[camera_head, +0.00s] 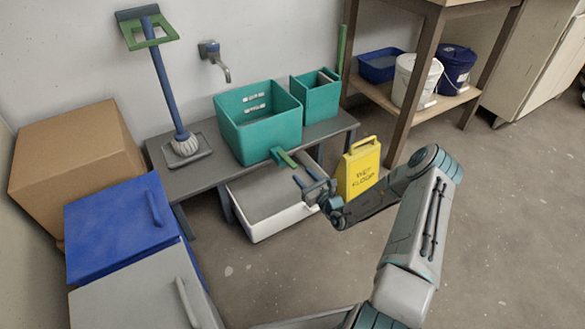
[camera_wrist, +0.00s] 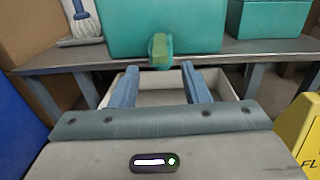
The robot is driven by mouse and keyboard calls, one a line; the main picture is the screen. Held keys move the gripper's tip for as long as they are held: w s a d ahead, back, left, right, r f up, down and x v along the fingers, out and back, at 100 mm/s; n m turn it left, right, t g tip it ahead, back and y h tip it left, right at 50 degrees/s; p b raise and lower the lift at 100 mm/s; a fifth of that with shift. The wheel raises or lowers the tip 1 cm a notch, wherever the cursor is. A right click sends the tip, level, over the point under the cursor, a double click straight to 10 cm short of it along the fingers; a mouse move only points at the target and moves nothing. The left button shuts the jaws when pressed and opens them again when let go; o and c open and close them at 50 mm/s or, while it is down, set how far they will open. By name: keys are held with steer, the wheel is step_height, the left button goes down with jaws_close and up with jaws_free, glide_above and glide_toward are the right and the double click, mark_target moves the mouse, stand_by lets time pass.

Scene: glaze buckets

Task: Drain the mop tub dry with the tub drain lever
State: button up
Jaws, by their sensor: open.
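The mop tub (camera_head: 258,122) is a teal square tub on a low grey bench, and its front wall fills the top of the wrist view (camera_wrist: 160,25). The drain lever (camera_head: 283,157) is a green handle low on the tub's front, pointing out over the bench edge. In the wrist view the lever (camera_wrist: 160,48) shows end-on, just beyond my fingertips and between them. My gripper (camera_head: 312,186) is open and empty, in front of the lever and apart from it. It also shows in the wrist view (camera_wrist: 162,82). The water inside the tub cannot be seen well.
A white basin (camera_head: 262,232) sits on the floor under the lever. A yellow wet-floor sign (camera_head: 359,168) stands right of my gripper. A smaller teal tub (camera_head: 316,98) and a mop (camera_head: 172,90) flank the mop tub. Blue and grey bins are at left. The floor at right is clear.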

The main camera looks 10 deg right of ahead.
mark_target(295, 168)
steer(key=b+x, duration=0.2)
steer(key=x, duration=0.4)
steer(key=shift+w+a+f, duration=0.1)
steer(key=shift+w+f, duration=0.05)
steer(key=shift+w, duration=0.05)
steer(key=shift+w+a, duration=0.3)
steer(key=shift+w, duration=0.4)
jaws_close()
